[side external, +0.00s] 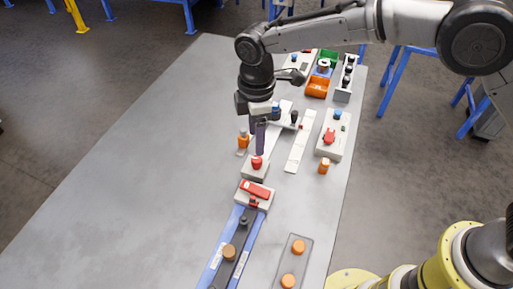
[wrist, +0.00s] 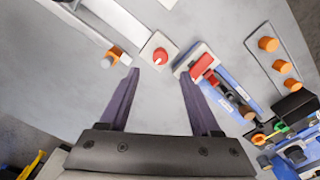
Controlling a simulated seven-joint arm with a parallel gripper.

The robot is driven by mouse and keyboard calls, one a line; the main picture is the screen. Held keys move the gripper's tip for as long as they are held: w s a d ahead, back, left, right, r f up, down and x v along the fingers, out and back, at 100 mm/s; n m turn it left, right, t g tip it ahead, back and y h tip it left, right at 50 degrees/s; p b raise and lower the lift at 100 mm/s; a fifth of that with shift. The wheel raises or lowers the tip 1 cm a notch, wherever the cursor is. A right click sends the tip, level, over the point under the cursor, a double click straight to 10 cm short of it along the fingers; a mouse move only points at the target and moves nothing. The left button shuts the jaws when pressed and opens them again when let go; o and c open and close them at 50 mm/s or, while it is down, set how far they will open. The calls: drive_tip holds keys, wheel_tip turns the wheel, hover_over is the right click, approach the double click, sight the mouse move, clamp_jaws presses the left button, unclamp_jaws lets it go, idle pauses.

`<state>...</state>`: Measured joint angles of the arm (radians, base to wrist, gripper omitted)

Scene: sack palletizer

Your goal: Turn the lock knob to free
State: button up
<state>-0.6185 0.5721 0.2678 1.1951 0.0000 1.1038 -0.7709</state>
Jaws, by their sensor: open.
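A red knob (side external: 257,162) sits on a small pale square base (side external: 254,173) near the middle of the table. In the wrist view the red knob (wrist: 160,56) shows a light pointer mark, and its base (wrist: 151,46) lies turned like a diamond. I cannot read any lock or free marking. My gripper (side external: 260,150) points down just above the knob in the side view. In the wrist view my gripper (wrist: 159,74) has its two dark fingers wide apart, with nothing between them; the knob appears just beyond the fingertips, between their lines.
A block with a red lever (side external: 256,190) stands close to the knob, at the end of a blue rail (side external: 226,250). An orange-topped peg (side external: 243,140) is at left. A box with a red part (side external: 329,135) and a tray of orange pegs (side external: 293,262) are at right. The table's left side is clear.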

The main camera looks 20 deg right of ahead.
wheel_tip(320, 180, up, 6)
idle(0.6)
drive_tip(key=d+r+m+t+y, duration=0.1)
drive_tip(key=d+r+m+t, duration=0.1)
drive_tip(key=d+r, duration=0.9)
drive_tip(key=s+d+r+m+t, duration=0.2)
drive_tip(key=s+d+r+m, duration=0.2)
drive_tip(key=s+d+r, duration=0.55)
drive_tip(key=s+d+f+m+t, duration=0.2)
drive_tip(key=s+d+f+m, duration=0.3)
drive_tip(key=s+d, duration=0.5)
drive_tip(key=s+f+m+h, duration=0.1)
drive_tip(key=s+f+m, duration=0.4)
drive_tip(key=s+f, duration=0.2)
drive_tip(key=shift+s+f, duration=0.15)
drive_tip(key=shift+f, duration=0.15)
